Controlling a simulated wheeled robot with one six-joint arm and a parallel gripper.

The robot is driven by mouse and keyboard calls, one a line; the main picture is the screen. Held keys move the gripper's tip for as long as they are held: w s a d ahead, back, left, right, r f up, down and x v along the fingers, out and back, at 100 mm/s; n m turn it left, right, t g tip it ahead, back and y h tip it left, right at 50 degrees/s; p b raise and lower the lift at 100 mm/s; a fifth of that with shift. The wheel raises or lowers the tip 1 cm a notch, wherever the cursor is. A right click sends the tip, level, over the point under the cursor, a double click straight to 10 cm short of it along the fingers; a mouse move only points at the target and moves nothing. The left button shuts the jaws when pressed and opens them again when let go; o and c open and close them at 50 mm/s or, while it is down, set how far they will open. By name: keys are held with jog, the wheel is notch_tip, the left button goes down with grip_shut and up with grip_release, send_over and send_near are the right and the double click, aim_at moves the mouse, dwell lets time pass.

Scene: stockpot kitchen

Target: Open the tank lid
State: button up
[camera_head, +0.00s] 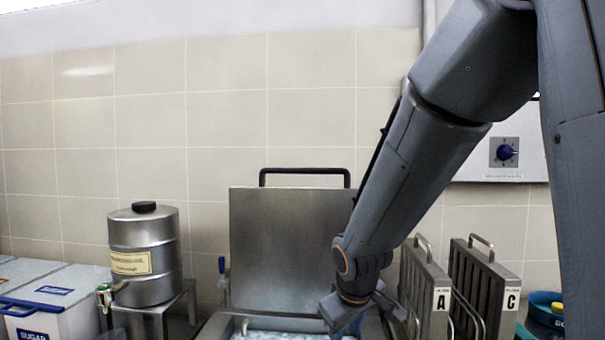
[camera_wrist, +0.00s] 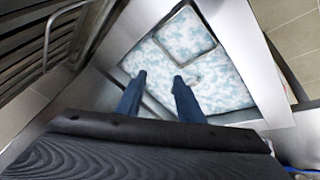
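The tank lid (camera_head: 288,245) is a flat steel panel that stands upright at the back of the tank, with a black bar handle (camera_head: 304,172) along its top edge. The tank (camera_head: 212,326) is open below it, and a mottled blue-white surface (camera_head: 285,325) shows inside. In the wrist view that surface (camera_wrist: 215,75) lies within a steel rim. My gripper (camera_wrist: 159,76) points down at it with two dark blue fingers apart and nothing between them. In the head view my gripper (camera_head: 362,312) is low, in front of the lid's right side and away from the handle.
Steel racks marked A (camera_head: 438,298) and C (camera_head: 510,300) stand close at right. A steel drum (camera_head: 145,255) sits on a stand at left, beside white bins (camera_head: 70,300). A control box with a blue knob (camera_head: 507,152) is on the tiled wall. A blue bowl (camera_head: 545,310) is far right.

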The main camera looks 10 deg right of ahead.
jog(key=w+d+r+n+t, duration=0.1)
jog(key=w+r+n+t, duration=0.4)
jog(key=w+r, duration=0.85)
jog(key=n+t+y, duration=0.2)
jog(key=n+t, duration=0.3)
jog(key=n, duration=0.3)
send_near(306, 171)
jog(key=w, duration=0.4)
jog(key=shift+w+a+f+n+b, duration=0.15)
jog(key=shift+f+n+b, duration=0.15)
jog(key=shift+f+b, duration=0.15)
jog(key=shift+x, duration=3.5)
jog(key=shift+a, duration=0.1)
jog(key=shift+c, duration=0.3)
grip_shut()
